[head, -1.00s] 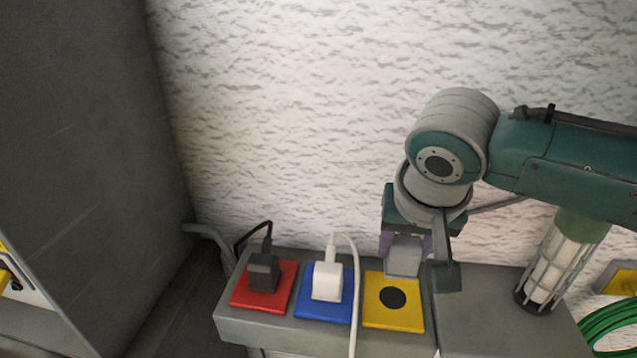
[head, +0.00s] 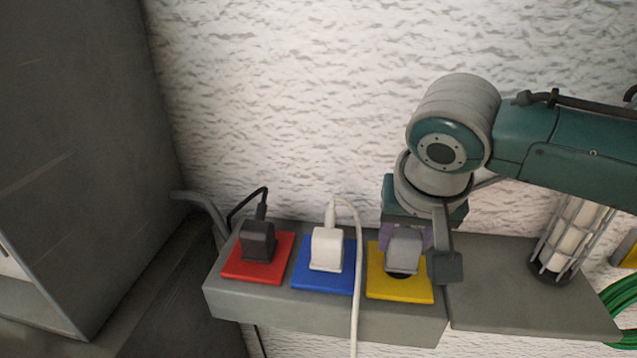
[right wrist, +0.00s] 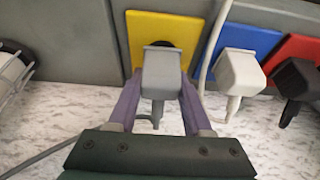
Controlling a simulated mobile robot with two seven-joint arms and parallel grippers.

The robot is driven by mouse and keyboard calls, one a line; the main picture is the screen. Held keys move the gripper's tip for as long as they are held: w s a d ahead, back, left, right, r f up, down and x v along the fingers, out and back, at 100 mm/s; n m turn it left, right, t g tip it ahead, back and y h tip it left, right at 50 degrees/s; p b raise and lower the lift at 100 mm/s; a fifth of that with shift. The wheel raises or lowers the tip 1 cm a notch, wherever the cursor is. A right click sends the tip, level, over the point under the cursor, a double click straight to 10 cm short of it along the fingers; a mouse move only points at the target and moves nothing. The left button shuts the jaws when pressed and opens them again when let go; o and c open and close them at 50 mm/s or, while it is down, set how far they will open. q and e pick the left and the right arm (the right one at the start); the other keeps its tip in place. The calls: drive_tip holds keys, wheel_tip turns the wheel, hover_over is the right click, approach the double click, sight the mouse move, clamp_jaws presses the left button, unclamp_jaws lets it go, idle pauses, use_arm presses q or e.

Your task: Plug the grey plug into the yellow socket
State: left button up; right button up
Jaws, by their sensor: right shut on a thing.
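The grey plug (head: 405,247) is between the purple fingers of my right gripper (head: 406,240), which is shut on it. In the head view the plug overlaps the dark round hole of the yellow socket (head: 392,289). In the right wrist view the plug (right wrist: 161,72) stands in front of the yellow socket (right wrist: 150,27), covering most of its hole, with the gripper's fingers (right wrist: 160,98) on either side. Whether the plug touches or enters the hole I cannot tell. My left gripper is in neither view.
Left of the yellow socket, a white plug (head: 327,250) sits in the blue socket (head: 312,279) and a black plug (head: 257,241) in the red socket (head: 243,268). A white cable (head: 356,300) hangs close beside the yellow socket. A caged lamp (head: 562,240) stands to the right.

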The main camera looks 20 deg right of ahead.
idle(0.8)
drive_tip(key=shift+p, duration=0.4)
drive_tip(key=shift+f, duration=0.1)
idle(0.4)
drive_tip(key=shift+p, duration=0.7)
idle(0.6)
idle(0.4)
drive_tip(key=shift+f+b, duration=0.45)
drive_tip(key=shift+f, duration=0.2)
drive_tip(key=o, duration=1.3)
drive_tip(key=shift+r, duration=0.1)
